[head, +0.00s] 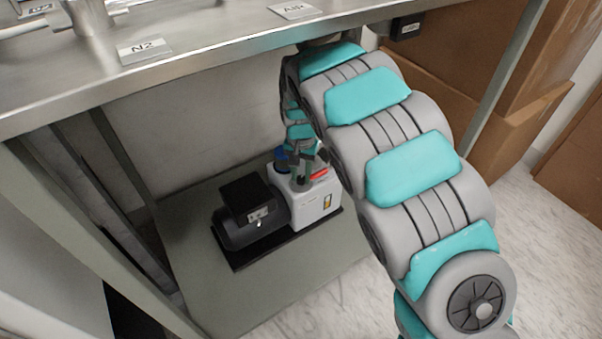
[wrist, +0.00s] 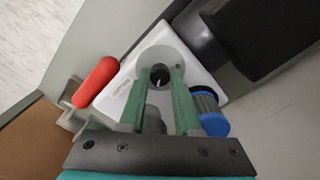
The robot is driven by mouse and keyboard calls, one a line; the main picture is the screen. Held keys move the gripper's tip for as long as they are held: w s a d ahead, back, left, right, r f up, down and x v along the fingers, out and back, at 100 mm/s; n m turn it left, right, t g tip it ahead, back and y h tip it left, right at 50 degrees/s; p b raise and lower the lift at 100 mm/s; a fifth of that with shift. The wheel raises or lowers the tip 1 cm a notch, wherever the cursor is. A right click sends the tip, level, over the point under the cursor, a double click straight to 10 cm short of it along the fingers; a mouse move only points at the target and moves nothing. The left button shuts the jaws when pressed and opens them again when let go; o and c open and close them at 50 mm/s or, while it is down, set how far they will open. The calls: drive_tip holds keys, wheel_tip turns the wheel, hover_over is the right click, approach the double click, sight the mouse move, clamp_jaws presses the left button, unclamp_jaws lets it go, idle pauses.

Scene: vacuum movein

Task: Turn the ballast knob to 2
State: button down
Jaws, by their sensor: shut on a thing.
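The vacuum pump stands on the lower shelf, with a white body (head: 318,207) and a black motor (head: 243,228). My gripper (head: 300,181) reaches down to the top of the white body. In the wrist view, the green fingers of my gripper (wrist: 159,80) are closed on either side of the small dark ballast knob (wrist: 160,72). The knob sits in a round grey collar on the white housing (wrist: 130,76). A pale mark shows on the knob, but I cannot read its setting or any numbers. The head view hides the knob behind the fingers.
A red handle (wrist: 97,82) and a blue-based cylinder (wrist: 214,124) flank the fingers closely. The steel table (head: 180,52) is overhead, with a leg (head: 507,85) at right. Cardboard boxes (head: 480,125) stand behind it. The lower shelf (head: 190,280) is clear in front of the pump.

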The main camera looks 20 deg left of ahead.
idle(0.3)
drive_tip(key=c, duration=0.6)
unclamp_jaws()
